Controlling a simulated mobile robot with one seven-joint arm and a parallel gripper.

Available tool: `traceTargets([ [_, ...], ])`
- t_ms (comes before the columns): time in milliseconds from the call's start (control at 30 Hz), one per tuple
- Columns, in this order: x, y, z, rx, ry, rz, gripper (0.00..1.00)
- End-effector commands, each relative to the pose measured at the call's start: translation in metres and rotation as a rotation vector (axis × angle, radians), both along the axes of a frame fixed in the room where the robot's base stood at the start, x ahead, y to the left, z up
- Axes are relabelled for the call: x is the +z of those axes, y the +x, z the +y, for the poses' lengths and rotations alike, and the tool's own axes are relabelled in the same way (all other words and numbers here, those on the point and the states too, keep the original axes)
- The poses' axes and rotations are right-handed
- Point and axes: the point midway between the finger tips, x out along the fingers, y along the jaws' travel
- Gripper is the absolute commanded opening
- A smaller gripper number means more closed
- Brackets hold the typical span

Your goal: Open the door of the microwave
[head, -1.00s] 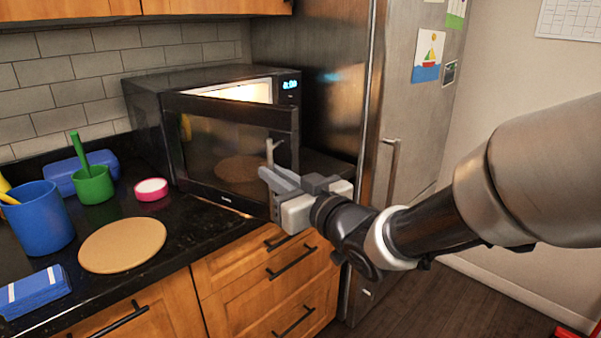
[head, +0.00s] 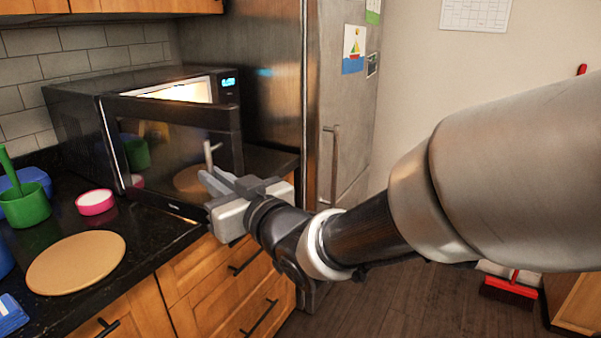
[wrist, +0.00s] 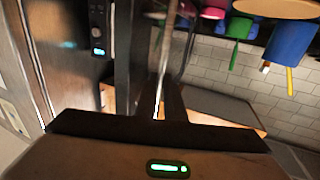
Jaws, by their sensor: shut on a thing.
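The black microwave (head: 85,125) stands on the counter with its lit interior showing. Its dark glass door (head: 165,150) is partly open, swung out from its left side. My gripper (head: 212,180) is at the door's front, near its right edge, shut on the grey door handle (head: 209,152). In the wrist view the handle (wrist: 167,50) runs up from between my fingers (wrist: 170,103). The fingers hide part of the handle in both views. The microwave's control panel (head: 229,84) with a lit clock is also visible in the wrist view (wrist: 98,30).
A round tan board (head: 76,262), a pink-rimmed dish (head: 95,202) and a green cup (head: 25,205) lie on the counter left of the door. A steel fridge (head: 342,120) stands right of the microwave. Wooden drawers (head: 220,285) are below.

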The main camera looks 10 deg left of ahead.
Motion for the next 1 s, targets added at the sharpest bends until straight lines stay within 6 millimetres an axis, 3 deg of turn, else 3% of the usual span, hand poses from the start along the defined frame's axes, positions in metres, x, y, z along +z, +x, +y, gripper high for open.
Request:
traceTargets([
  [33, 0.0042, -0.0049, 0.0071, 0.016, 0.007, -0.005, 0.0],
  [400, 0.0041, -0.0051, 0.0074, 0.016, 0.008, -0.005, 0.0],
  [433, 0.0041, -0.005, 0.0074, 0.016, 0.008, -0.005, 0.12],
  [533, 0.0035, -0.0046, 0.0067, 0.015, 0.006, -0.004, 0.28],
  [1000, 0.0008, -0.001, 0.0031, 0.004, 0.003, -0.001, 0.28],
])
